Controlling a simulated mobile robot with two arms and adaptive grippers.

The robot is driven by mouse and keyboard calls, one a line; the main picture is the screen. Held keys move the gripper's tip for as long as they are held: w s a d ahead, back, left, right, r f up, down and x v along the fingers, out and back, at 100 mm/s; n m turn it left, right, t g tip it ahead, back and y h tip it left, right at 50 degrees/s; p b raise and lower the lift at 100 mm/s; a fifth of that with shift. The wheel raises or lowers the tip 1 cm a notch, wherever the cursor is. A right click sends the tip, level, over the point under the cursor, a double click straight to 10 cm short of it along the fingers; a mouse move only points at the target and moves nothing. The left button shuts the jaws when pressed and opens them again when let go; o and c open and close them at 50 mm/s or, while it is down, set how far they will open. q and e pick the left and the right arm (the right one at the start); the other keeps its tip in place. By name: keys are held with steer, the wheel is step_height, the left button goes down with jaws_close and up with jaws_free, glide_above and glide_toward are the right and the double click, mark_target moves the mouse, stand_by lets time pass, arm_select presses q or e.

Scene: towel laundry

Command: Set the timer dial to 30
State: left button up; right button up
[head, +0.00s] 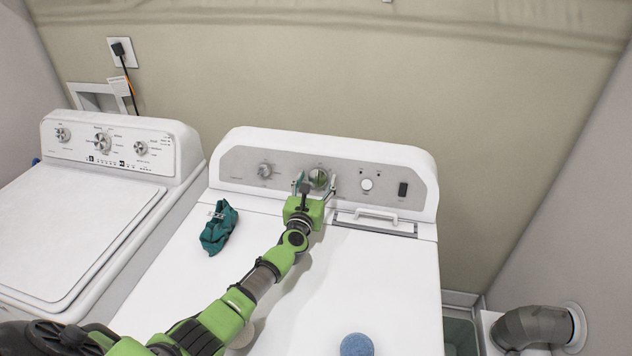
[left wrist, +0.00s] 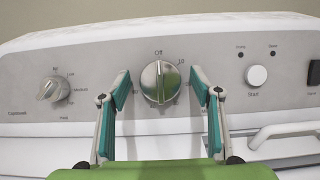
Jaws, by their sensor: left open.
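The silver timer dial (head: 319,178) is in the middle of the dryer's grey control panel (head: 225,167). In the left wrist view the dial (left wrist: 160,82) has its raised grip upright, in line with the "Off" mark above it. A "10" mark shows to its upper right; the lower marks are partly hidden or too small to read. My left gripper (head: 316,184) is open, with one finger on each side of the dial. In the left wrist view gaps show between the dial and both fingers (left wrist: 159,84). My right gripper is not in view.
On the panel, a smaller knob (head: 265,170) is left of the dial and a round Start button (head: 367,184) is right. A lint-trap handle (head: 376,214) sits below right. A teal cloth (head: 218,228) and a blue ball (head: 357,345) lie on the dryer top.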

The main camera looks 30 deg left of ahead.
arm_select(q)
steer(key=c, duration=1)
steer(key=shift+c, duration=0.5)
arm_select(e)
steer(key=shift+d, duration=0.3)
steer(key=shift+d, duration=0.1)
arm_select(q)
steer(key=shift+m, duration=0.3)
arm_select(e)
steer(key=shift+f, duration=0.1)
